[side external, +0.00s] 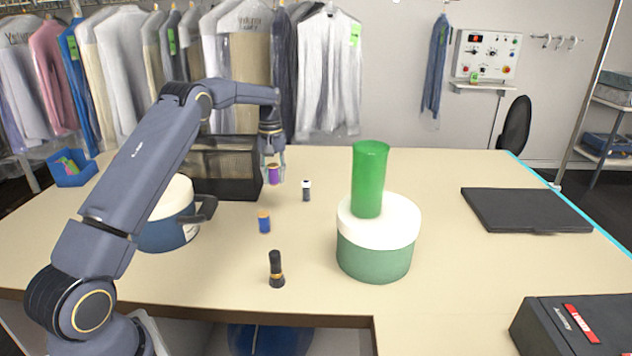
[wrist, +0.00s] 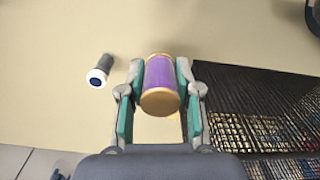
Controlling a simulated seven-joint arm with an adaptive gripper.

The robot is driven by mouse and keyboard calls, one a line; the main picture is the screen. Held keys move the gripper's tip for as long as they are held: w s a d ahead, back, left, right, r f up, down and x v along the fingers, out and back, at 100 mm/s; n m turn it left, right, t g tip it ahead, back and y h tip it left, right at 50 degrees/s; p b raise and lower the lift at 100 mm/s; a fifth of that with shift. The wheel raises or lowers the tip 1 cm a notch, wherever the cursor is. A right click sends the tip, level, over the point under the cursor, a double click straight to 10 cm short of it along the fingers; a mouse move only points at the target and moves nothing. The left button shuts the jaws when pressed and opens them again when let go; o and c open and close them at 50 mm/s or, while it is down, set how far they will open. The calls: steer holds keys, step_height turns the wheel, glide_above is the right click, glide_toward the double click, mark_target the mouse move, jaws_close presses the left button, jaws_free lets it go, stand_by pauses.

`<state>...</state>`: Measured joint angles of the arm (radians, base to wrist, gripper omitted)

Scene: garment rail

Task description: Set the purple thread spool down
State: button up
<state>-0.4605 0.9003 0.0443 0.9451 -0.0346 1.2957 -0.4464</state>
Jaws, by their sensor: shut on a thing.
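The purple thread spool (side external: 273,174) has tan ends and is held between the fingertips of my gripper (side external: 272,168). In the wrist view the spool (wrist: 161,84) sits between both fingers of my gripper (wrist: 160,80), with one tan end facing the camera. In the side view it appears above the table, close to the front right of the black mesh basket; its exact height is hard to tell.
The black mesh basket (side external: 222,172) stands beside my gripper. A small dark bottle with a white cap (side external: 306,190) is to the right. A blue spool (side external: 264,222), a dark flashlight-like item (side external: 276,270) and a green-and-white container (side external: 375,255) stand nearer. Table between them is bare.

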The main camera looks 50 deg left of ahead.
glide_above(283, 202)
step_height(283, 202, down, 5)
steer(key=shift+f, duration=1.7)
steer(key=shift+f, duration=0.15)
steer(key=o, duration=0.9)
steer(key=shift+o, duration=0.2)
